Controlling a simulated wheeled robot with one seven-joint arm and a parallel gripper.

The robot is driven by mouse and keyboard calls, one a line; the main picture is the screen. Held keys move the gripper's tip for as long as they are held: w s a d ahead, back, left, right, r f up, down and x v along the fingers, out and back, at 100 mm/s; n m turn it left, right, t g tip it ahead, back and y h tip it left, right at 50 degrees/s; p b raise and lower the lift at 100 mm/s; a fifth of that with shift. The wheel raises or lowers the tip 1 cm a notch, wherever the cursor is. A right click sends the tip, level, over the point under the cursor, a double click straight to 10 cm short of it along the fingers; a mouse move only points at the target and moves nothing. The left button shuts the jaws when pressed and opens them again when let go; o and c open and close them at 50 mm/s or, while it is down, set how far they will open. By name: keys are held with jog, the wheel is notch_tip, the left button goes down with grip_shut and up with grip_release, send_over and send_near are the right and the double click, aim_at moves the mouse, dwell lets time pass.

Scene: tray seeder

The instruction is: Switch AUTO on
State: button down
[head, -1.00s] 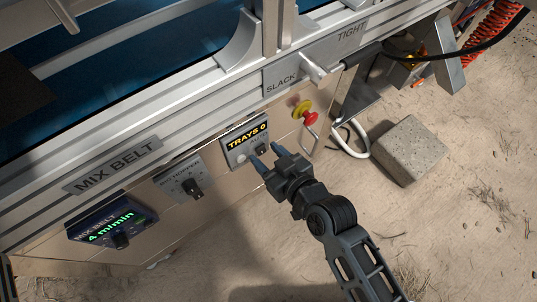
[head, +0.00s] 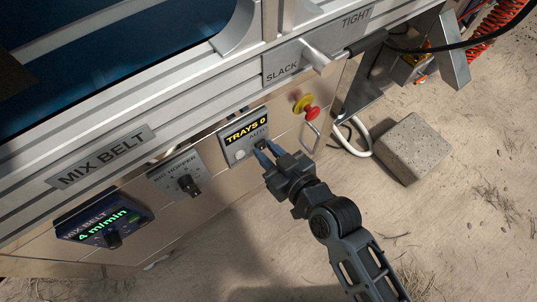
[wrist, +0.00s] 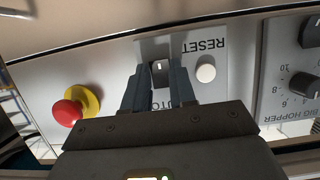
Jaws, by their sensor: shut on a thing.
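The AUTO switch is a small dark knob with a pale mark on a grey panel (head: 230,150) under the lit TRAYS 0 display (head: 246,131). My gripper (head: 262,152) has its fingertips at this knob. In the wrist view the AUTO knob (wrist: 159,67) sits between the two fingertips of my gripper (wrist: 159,72), and the jaws are shut on it. The AUTO lettering is partly hidden by my gripper. A white RESET button (wrist: 206,73) is beside it, clear of the fingers.
A red emergency button (head: 311,113) with a yellow collar is to the right. The BIG HOPPER knob (head: 188,184) and the MIX BELT display (head: 103,228) are to the left. A SLACK/TIGHT lever (head: 318,56) juts out above. A concrete block (head: 412,148) lies on sandy ground.

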jog(key=shift+f+t+y+b, duration=0.5)
jog(key=shift+f+t+b, duration=0.15)
jog(key=shift+b, duration=2.6)
jog(key=shift+r+t+b, duration=0.25)
jog(key=shift+r+b, duration=0.05)
jog(key=shift+b, duration=0.4)
jog(key=c, duration=0.9)
grip_release()
jog(key=shift+s+d, duration=0.1)
jog(key=p+v, duration=0.1)
jog(key=v, duration=0.6)
jog(key=shift+s+d, duration=0.2)
